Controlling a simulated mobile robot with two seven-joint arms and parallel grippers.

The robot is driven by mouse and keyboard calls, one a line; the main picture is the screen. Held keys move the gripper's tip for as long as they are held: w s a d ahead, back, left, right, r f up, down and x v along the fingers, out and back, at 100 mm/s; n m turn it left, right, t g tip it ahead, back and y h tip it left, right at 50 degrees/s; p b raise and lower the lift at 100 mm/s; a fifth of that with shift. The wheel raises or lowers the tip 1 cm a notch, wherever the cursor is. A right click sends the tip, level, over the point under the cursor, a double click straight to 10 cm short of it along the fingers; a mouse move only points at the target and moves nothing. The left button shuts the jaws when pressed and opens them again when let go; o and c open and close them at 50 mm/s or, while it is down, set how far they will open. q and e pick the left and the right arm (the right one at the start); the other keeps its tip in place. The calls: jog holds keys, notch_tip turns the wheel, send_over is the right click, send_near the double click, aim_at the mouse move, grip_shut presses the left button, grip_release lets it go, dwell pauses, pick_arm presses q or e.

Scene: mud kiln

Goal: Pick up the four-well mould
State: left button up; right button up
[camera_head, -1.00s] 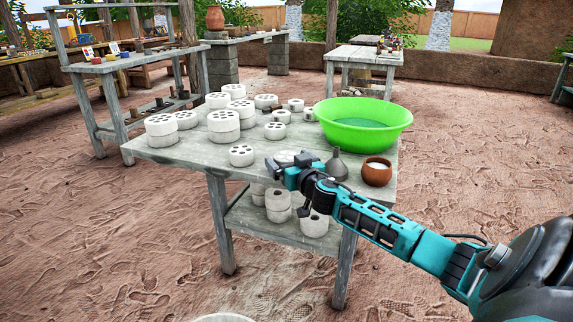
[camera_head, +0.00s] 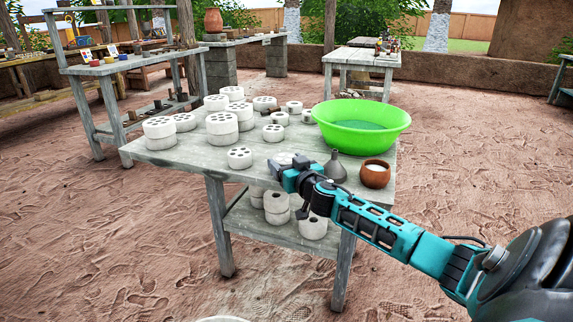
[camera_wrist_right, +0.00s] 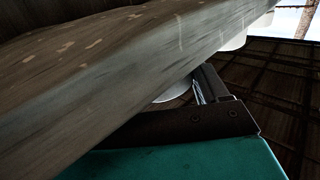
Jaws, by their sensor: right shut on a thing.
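My right gripper (camera_head: 279,170) is at the near edge of the grey wooden table (camera_head: 205,168). It is shut on a white round mould (camera_head: 284,158), mostly hidden behind it; its wells cannot be counted. In the right wrist view a curved white piece (camera_wrist_right: 172,91) shows beside a dark finger, below the table edge (camera_wrist_right: 120,75). Another low white mould with several holes (camera_head: 240,157) sits to the left, apart from the gripper. My left gripper is not in view.
A grey funnel (camera_head: 336,168), a brown clay pot (camera_head: 375,174) and a green basin (camera_head: 361,125) stand right of the gripper. Several white moulds, some stacked (camera_head: 222,127), fill the table's left and back. More white pieces (camera_head: 277,203) are on the lower shelf.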

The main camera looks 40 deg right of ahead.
notch_tip(320, 180, up, 20)
jog(key=p, duration=0.8)
pick_arm(q)
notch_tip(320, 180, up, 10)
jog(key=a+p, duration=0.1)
jog(key=p, duration=0.4)
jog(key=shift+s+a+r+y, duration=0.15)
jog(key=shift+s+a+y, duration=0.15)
pick_arm(e)
notch_tip(320, 180, up, 5)
send_over(287, 161)
jog(key=shift+d, duration=0.15)
